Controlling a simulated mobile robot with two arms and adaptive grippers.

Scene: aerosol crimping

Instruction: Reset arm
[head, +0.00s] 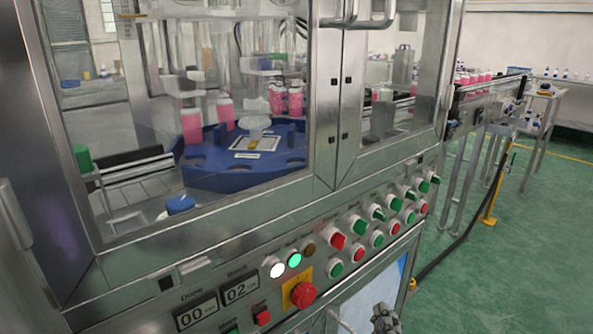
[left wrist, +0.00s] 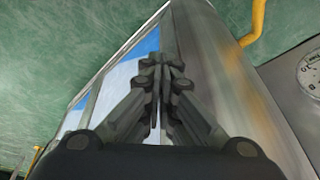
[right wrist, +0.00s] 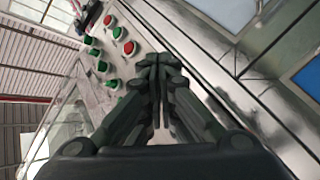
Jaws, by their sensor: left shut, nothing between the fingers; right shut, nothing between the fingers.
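My right gripper (head: 384,318) shows at the bottom edge of the head view, low in front of the machine's control panel (head: 250,262). In the right wrist view its fingers (right wrist: 158,75) are shut with nothing between them, and red and green buttons show beyond them. My left gripper (left wrist: 161,75) shows only in the left wrist view. Its fingers are shut and empty, beside a metal panel edge with a blue and white surface behind. Neither gripper visibly holds anything.
The glass-doored metal machine (head: 325,178) fills the left and middle. Inside, a blue rotary plate (head: 210,160) carries pink bottles (head: 191,125). A red emergency button (head: 303,294) sticks out of the panel. A conveyor (head: 490,88) stands at right; green floor (head: 530,250) is open there.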

